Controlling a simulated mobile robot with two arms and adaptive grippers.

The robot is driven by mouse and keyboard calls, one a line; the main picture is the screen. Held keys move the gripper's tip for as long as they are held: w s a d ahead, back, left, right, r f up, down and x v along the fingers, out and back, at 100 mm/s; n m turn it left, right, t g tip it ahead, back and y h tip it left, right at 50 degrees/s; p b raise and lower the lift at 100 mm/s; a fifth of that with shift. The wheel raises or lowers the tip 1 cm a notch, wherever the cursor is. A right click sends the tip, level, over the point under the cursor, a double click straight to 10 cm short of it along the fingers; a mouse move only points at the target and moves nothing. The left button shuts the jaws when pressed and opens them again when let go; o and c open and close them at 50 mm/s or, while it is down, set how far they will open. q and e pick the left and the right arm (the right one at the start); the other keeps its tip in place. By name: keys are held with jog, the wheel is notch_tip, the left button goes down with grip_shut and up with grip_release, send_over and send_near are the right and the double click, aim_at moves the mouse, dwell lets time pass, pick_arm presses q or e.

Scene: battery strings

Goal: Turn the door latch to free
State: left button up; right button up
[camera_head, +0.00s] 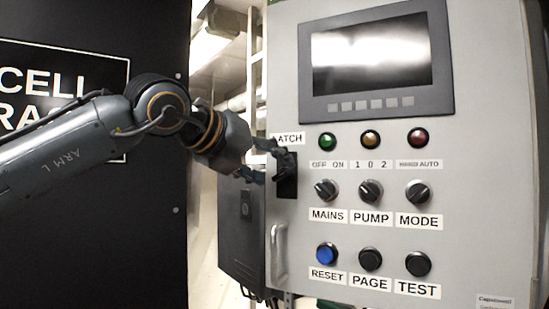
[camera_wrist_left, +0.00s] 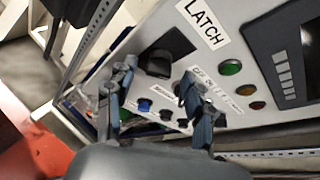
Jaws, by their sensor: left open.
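The door latch (camera_head: 288,183) is a black handle on a dark plate at the left edge of the grey cabinet door, partly covered by the LATCH label's neighbouring gripper finger. In the left wrist view the latch (camera_wrist_left: 172,46) shows as a black block beside the LATCH label (camera_wrist_left: 207,22). My left gripper (camera_head: 272,162) is open, close to the latch from the left. Its two fingers (camera_wrist_left: 160,86) stand apart with nothing between them in the left wrist view. Whether a finger touches the latch I cannot tell. My right gripper is not in view.
The cabinet door carries a screen (camera_head: 377,60), several lamps and knobs, and a blue RESET button (camera_head: 326,254). A pale door handle (camera_head: 279,255) is below the latch. A black panel (camera_head: 150,240) stands behind my left arm.

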pick_arm(q)
jog(key=shift+p+x, duration=0.3)
jog(key=shift+x, duration=0.8)
grip_shut()
jog(key=shift+s+d+m+y+b, duration=0.1)
jog(key=shift+m+y+b, duration=0.3)
jog(key=shift+m+b, duration=0.45)
jog(key=shift+d+r+m+t+y+b, duration=0.1)
jog(key=shift+m+t+y+b, duration=0.4)
jog(key=shift+m+y+b, duration=0.5)
